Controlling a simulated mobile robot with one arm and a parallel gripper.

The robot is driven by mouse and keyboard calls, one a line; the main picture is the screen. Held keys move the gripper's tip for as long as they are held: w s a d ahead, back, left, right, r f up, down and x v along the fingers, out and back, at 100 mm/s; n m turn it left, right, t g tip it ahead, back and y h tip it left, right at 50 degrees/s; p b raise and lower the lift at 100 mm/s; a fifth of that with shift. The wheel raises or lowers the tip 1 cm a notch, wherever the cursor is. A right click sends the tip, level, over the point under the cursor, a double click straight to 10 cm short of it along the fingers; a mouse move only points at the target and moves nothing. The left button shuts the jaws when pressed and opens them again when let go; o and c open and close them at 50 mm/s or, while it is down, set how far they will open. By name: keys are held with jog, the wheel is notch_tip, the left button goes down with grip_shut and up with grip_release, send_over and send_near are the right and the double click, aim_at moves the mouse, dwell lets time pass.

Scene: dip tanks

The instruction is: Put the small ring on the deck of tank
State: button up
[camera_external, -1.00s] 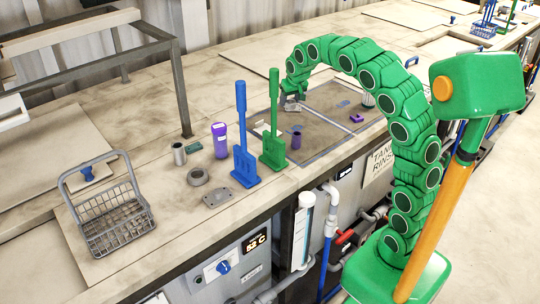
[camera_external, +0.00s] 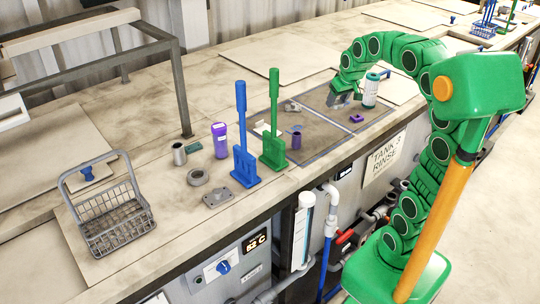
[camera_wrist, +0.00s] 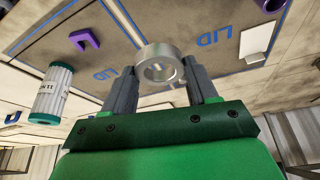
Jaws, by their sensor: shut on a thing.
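A small metallic ring (camera_wrist: 151,67) is between the fingers of my gripper (camera_wrist: 160,85) in the wrist view, its hole facing the camera. My gripper is shut on it. In the external view my gripper (camera_external: 342,98) hangs over the back right of the blue-outlined tank lids (camera_external: 325,127), and the ring is too small to make out there. The tank front below carries a sign (camera_external: 385,157) reading TANK and RINSE. A larger grey ring (camera_external: 197,177) lies on the bench to the left. The ring's height above the surface is hard to judge.
A white filter cartridge (camera_external: 371,91) stands close right of my gripper. A purple bracket (camera_external: 355,118), a purple cup (camera_external: 297,138) and a grey fitting (camera_external: 292,106) sit around the lids.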

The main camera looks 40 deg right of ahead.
jog(key=shift+s, duration=1.85)
send_near(319, 120)
jog(key=shift+w+d+f, duration=0.25)
jog(key=shift+w+f, duration=0.35)
jog(key=shift+f, duration=0.05)
jog(key=shift+w+d+f, duration=0.15)
jog(key=shift+w+f, duration=0.35)
jog(key=shift+f, duration=0.05)
jog(key=shift+w+f, duration=0.1)
jog(key=shift+f, duration=1.5)
jog(key=shift+f, duration=0.15)
jog(key=o, duration=1.1)
jog(key=shift+c, duration=0.2)
